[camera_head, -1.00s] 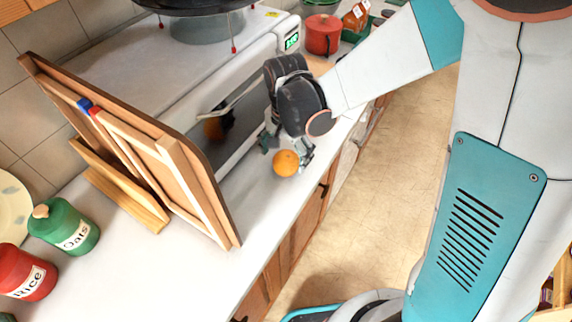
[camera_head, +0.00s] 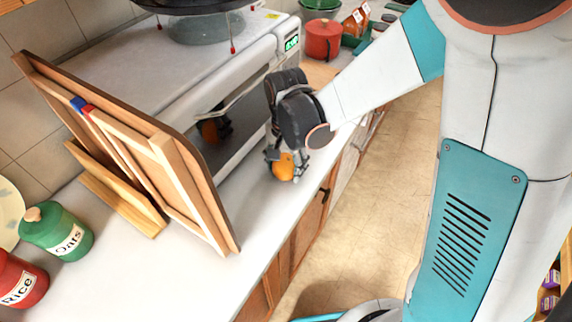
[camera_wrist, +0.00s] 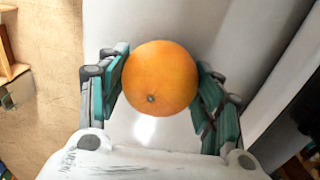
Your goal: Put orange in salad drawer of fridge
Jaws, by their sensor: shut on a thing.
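The orange (camera_head: 283,167) is at the worktop in front of the white oven-like appliance, close to the worktop's front edge. My gripper (camera_head: 287,165) points down over it, with its fingers around it. In the wrist view the orange (camera_wrist: 160,78) sits between the two teal fingers of my gripper (camera_wrist: 162,85), one on each side, shut on it. I cannot tell whether the orange still touches the worktop. No fridge or salad drawer shows that I can make out.
A wooden easel-like stand (camera_head: 150,160) stands left of the gripper on the white worktop (camera_head: 215,270). A green Oats jar (camera_head: 58,230) and a red Rice jar (camera_head: 20,280) are at the left. The white appliance (camera_head: 170,75) is behind. Open floor (camera_head: 385,190) lies right of the counter.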

